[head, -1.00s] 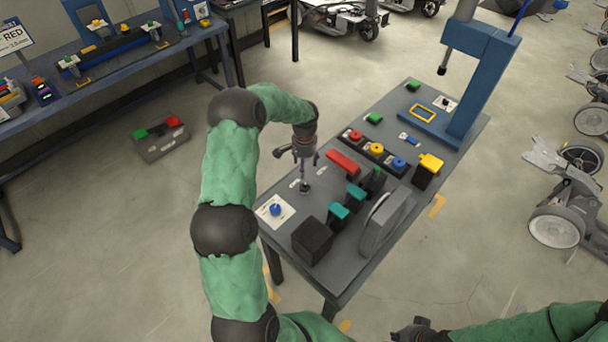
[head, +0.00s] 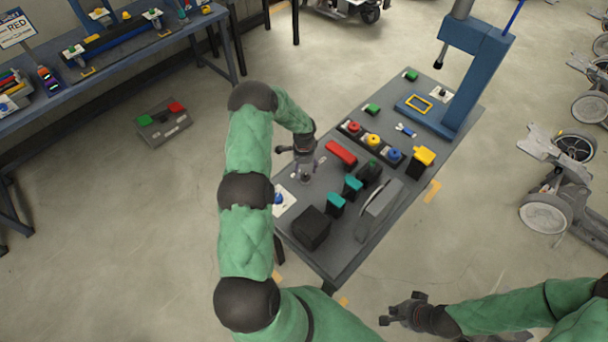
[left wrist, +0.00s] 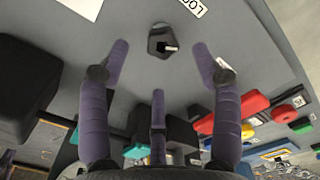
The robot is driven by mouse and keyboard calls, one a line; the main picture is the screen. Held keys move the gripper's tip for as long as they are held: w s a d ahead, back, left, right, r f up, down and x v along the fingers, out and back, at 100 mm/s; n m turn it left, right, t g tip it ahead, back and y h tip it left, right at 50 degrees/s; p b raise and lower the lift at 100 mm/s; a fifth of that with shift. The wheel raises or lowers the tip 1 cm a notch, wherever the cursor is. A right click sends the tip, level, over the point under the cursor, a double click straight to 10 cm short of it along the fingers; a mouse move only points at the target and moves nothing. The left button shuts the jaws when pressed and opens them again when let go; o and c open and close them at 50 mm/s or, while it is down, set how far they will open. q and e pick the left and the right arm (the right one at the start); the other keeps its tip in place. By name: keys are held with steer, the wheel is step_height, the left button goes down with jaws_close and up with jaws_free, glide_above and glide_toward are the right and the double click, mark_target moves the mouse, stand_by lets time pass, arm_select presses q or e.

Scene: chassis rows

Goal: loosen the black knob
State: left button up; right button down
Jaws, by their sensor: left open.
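The black knob (left wrist: 160,42) has a pale pointer mark and sits on the grey bench top in the left wrist view. In the head view the knob (head: 304,178) is partly hidden under my left gripper (head: 304,166).
Near the knob are a blue knob (head: 278,198) on a white plate, a black box (head: 311,228), teal blocks (head: 335,204) and a red block (head: 341,152). A blue post (head: 468,80) stands at the bench's far end.

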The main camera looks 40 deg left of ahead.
mark_target(304, 177)
arm_select(q)
steer(key=shift+f, duration=2.75)
steer(key=c, duration=1.1)
